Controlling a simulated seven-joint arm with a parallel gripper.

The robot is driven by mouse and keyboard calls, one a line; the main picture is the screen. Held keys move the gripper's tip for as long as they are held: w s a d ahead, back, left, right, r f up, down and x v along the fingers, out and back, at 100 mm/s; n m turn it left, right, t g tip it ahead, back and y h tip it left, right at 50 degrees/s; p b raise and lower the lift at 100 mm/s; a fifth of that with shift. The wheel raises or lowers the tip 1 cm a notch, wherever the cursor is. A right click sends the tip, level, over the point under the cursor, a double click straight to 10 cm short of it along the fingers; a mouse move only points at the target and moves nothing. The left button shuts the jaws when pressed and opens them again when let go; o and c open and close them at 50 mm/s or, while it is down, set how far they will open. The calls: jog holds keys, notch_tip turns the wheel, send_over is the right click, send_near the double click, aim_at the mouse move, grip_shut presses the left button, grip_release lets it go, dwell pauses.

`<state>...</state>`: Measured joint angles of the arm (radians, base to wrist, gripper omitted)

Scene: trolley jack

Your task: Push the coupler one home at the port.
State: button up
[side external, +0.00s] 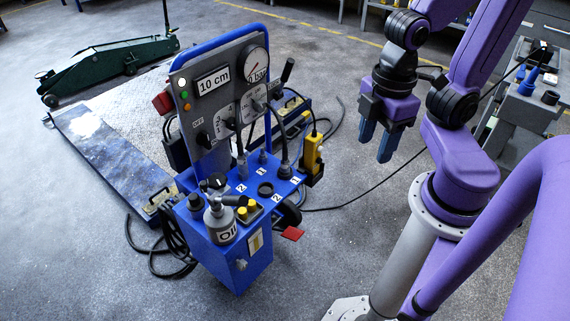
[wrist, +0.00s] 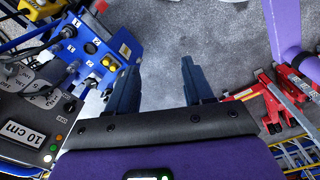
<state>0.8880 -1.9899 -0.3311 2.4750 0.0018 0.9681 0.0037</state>
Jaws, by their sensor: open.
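The blue jack unit (side external: 235,258) has a top deck with number labels, several fittings and a dark round port (side external: 265,188) between labels 1 and 2. A grey coupler (side external: 284,169) with a dark hose stands near a "1" label; it also shows in the wrist view (wrist: 68,32). Another hose-bearing coupler (side external: 242,170) stands near a "2" label. I cannot tell which coupler is number one or how deep either sits. My gripper (side external: 377,148) is open and empty, pointing down, above and right of the deck. Its fingers (wrist: 162,66) are apart with only floor between them.
An upright gauge panel (side external: 218,82) with a blue tube frame rises behind the deck. An oil bottle (side external: 219,222) stands on the front. Black cables lie on the floor. A red jack (wrist: 290,88) is in the wrist view.

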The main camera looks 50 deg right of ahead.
jog(key=w+a+r+m+t+y, duration=0.15)
jog(key=w+a+y, duration=0.25)
jog(key=a, duration=0.4)
jog(key=w+a+r+m+y, duration=0.3)
jog(key=w+a, duration=0.1)
jog(key=a, duration=0.3)
jog(key=w+a+m+t, duration=0.1)
jog(key=w+m+t, duration=0.4)
jog(key=w, duration=0.4)
jog(key=m+t+h, duration=0.3)
jog(key=m+h, duration=0.9)
jog(key=h, duration=0.5)
send_over(285, 153)
jog(key=s+a, duration=1.1)
notch_tip(285, 153, down, 34)
jog(key=x, duration=1.2)
jog(key=shift+w+d+r, duration=0.1)
jog(key=shift+w+d, duration=0.1)
jog(key=shift+x, duration=2.65)
jog(key=shift+s, duration=0.1)
grip_shut()
